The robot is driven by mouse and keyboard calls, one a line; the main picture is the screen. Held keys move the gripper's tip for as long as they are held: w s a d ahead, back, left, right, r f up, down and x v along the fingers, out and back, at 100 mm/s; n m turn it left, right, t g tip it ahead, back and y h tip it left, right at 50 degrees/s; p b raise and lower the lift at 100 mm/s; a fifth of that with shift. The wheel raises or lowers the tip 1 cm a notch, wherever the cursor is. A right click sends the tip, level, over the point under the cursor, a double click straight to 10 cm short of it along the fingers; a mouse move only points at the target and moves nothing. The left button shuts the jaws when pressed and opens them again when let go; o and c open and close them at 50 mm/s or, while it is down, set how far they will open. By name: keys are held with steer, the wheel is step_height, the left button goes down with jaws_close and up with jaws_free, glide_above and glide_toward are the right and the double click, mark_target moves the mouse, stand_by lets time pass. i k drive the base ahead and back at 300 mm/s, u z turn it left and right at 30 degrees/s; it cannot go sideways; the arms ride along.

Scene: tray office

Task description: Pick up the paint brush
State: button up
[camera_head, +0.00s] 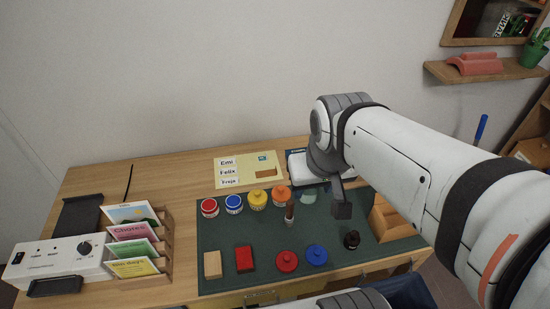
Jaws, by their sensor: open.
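My gripper (342,208) hangs over the right half of the dark green mat (222,262), its dark fingers pointing down. It is open and holds nothing that I can see. A small upright brown piece with a paler top (289,212) stands on the mat to the left of my gripper, apart from it. It may be the paint brush, but it is too small to be sure. A thin blue stick (481,130) shows at the far right behind my arm; I cannot tell what it is.
Several paint jars (233,204) stand in a row at the mat's back left. A red lid (287,262), a blue lid (316,255), a red block (245,259) and a dark bottle (351,240) lie nearer. A wooden holder (392,222) stands right, a card rack (161,263) left.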

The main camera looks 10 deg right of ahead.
mark_target(289, 219)
steer(key=z, duration=2.3)
steer(key=k, duration=2.15)
steer(key=u, duration=1.15)
steer(key=i, duration=1)
